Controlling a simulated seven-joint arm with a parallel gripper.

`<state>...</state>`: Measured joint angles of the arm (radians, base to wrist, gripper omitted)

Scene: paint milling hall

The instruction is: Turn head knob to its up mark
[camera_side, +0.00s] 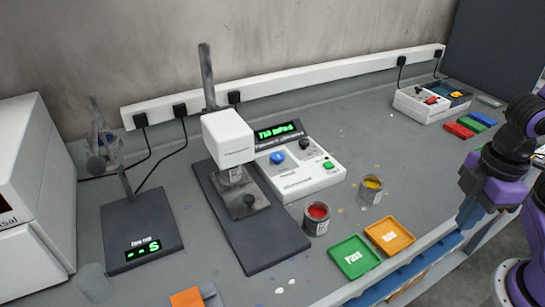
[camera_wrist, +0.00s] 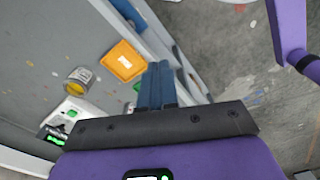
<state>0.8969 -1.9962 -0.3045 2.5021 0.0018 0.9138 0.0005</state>
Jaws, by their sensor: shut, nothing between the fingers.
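A white control box (camera_side: 300,175) with a lit green display (camera_side: 278,131) stands by the mill at the middle of the bench. It carries a blue knob (camera_side: 277,158), a black knob (camera_side: 305,145) and a green button (camera_side: 327,165). I cannot read which knob is the head knob, nor its marks. The mill (camera_side: 229,140) has a white head on a dark post. My gripper (camera_side: 468,218) hangs past the bench's front edge at the right, well apart from the knobs. It is shut and empty, and its blue fingers show in the wrist view (camera_wrist: 158,72).
Paint tins, one red (camera_side: 317,219) and one yellow (camera_side: 371,191), stand before the box. A green tray (camera_side: 354,257) and an orange tray (camera_side: 390,235) lie near the front edge. A scale (camera_side: 140,238) stands left, another switch box (camera_side: 431,103) back right.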

